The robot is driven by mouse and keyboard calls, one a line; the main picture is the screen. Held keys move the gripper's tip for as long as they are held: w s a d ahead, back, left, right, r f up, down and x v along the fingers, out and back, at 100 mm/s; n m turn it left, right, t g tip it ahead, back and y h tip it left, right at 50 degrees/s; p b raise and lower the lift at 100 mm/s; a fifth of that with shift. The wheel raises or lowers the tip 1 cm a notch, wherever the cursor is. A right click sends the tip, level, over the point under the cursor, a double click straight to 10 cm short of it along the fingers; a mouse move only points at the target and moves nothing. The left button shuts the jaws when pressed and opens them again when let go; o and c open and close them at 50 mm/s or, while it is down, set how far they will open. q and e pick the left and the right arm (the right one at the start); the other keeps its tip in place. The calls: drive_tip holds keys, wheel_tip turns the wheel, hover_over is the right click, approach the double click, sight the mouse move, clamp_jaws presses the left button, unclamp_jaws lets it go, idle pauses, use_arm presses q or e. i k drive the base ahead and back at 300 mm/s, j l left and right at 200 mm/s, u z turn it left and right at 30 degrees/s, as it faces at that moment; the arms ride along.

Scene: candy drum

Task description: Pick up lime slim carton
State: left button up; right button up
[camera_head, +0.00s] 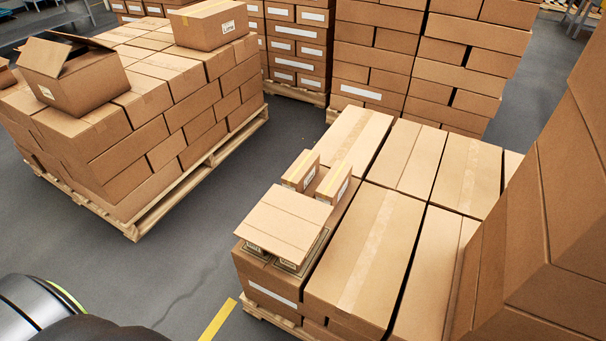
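I see no lime-coloured slim carton in the head view; every carton in sight is brown. A flat brown carton (284,221) lies on top of the near right pallet stack, at its left edge. Its top is plain, and small printed faces show under its front edge. Two small cartons with white labels, a left one (301,170) and a right one (334,183), stand just behind it. Neither of my grippers is in view.
The near right stack of large cartons (374,240) has a mostly flat top. A second stack on a wooden pallet (190,190) stands at the left, with an open box (85,88) on it. Tall stacks (380,50) stand behind. Grey floor (200,260) lies between the pallets.

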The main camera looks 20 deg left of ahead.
sight(298, 177)
drive_tip(key=j+u, duration=0.6)
drive_tip(key=u, duration=0.25)
drive_tip(key=i+j+u, duration=0.45)
drive_tip(key=j, duration=0.3)
drive_tip(key=i+j+u, duration=0.5)
drive_tip(key=i+z, duration=0.35)
drive_tip(key=i+j+z, duration=0.2)
drive_tip(key=i+z, duration=0.15)
drive_tip(key=i+j+z, duration=0.35)
drive_tip(key=i+z, duration=0.2)
drive_tip(key=z, duration=0.25)
drive_tip(key=i+z, duration=0.2)
drive_tip(key=z, duration=0.25)
drive_tip(key=i+j+z, duration=0.15)
drive_tip(key=z, duration=0.35)
drive_tip(key=i+j+z, duration=0.2)
drive_tip(key=z, duration=0.25)
